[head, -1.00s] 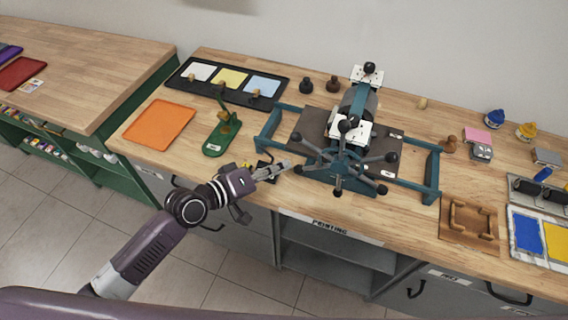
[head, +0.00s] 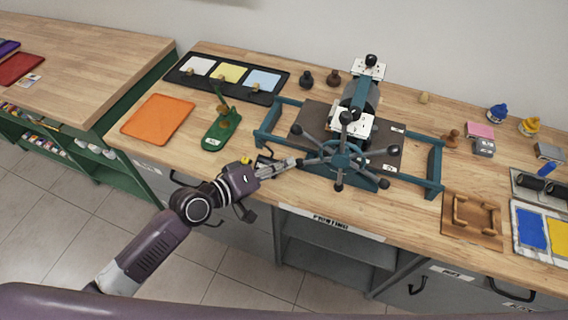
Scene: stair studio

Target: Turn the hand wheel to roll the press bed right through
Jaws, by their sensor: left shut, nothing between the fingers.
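The teal etching press stands on the wooden bench, with its hand wheel (head: 343,156) on the near side. The wheel has several spokes with dark knobs. The grey press bed (head: 312,121) lies flat between the teal side rails, under the roller (head: 362,96), and shows on both sides of it. My left gripper (head: 297,162) is shut and empty, its tips just left of the wheel, close to a lower-left spoke. I cannot tell whether they touch it. My right gripper is not in view.
A green lever tool (head: 221,130), an orange mat (head: 158,117) and a black tray (head: 262,97) with coloured sheets lie left of the press. A wooden frame (head: 472,235) and ink slabs lie to the right. Open floor is in front.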

